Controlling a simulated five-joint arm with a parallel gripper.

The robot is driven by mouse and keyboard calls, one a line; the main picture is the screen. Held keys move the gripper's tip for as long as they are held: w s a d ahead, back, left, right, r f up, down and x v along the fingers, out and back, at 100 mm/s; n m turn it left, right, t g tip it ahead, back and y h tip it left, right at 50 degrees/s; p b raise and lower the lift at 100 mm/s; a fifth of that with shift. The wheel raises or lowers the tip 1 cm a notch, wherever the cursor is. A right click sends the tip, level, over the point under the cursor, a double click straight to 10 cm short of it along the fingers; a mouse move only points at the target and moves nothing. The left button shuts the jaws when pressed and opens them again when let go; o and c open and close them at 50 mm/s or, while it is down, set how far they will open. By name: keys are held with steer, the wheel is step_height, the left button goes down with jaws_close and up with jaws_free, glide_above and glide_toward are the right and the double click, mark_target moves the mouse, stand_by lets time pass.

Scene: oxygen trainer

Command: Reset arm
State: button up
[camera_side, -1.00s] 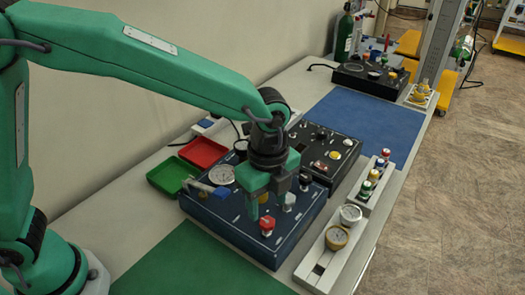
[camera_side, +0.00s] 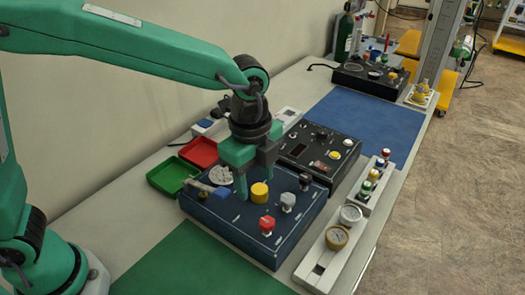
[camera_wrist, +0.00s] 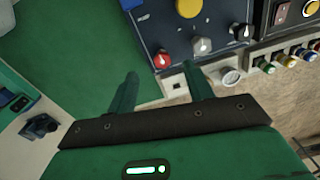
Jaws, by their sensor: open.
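My gripper (camera_side: 254,183) is open and empty. It hangs above the dark blue panel (camera_side: 226,222), fingers pointing down, next to a yellow knob (camera_side: 260,192) on that panel. The panel also has a red knob (camera_side: 267,224), a grey knob (camera_side: 288,201), a black knob (camera_side: 305,181) and a round gauge (camera_side: 221,175). In the wrist view, my two fingers (camera_wrist: 163,82) are spread apart with nothing between them. The yellow knob (camera_wrist: 188,8) and red knob (camera_wrist: 172,46) show beyond them there.
A black panel (camera_side: 318,150) stands behind the blue one. A grey rail with gauges (camera_side: 337,238) and a strip of coloured knobs (camera_side: 374,180) lie to the right. Red (camera_side: 202,151) and green (camera_side: 170,173) trays sit left. The green mat (camera_side: 195,265) and blue mat (camera_side: 365,112) look clear.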

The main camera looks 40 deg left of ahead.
steer(key=s+a+r+n+t, duration=0.1)
steer(key=s+a+r+n, duration=0.2)
steer(key=a, duration=0.4)
steer(key=s+a+r+n+t, duration=0.1)
steer(key=a+r+n, duration=0.2)
steer(key=a+n, duration=0.3)
steer(key=s+a+n+t, duration=0.3)
steer(key=s+a+n, duration=0.5)
steer(key=a+n, duration=0.2)
steer(key=shift+s+a, duration=0.2)
steer(key=shift+s, duration=0.1)
steer(key=shift+w+r, duration=0.1)
steer(key=shift+r, duration=0.05)
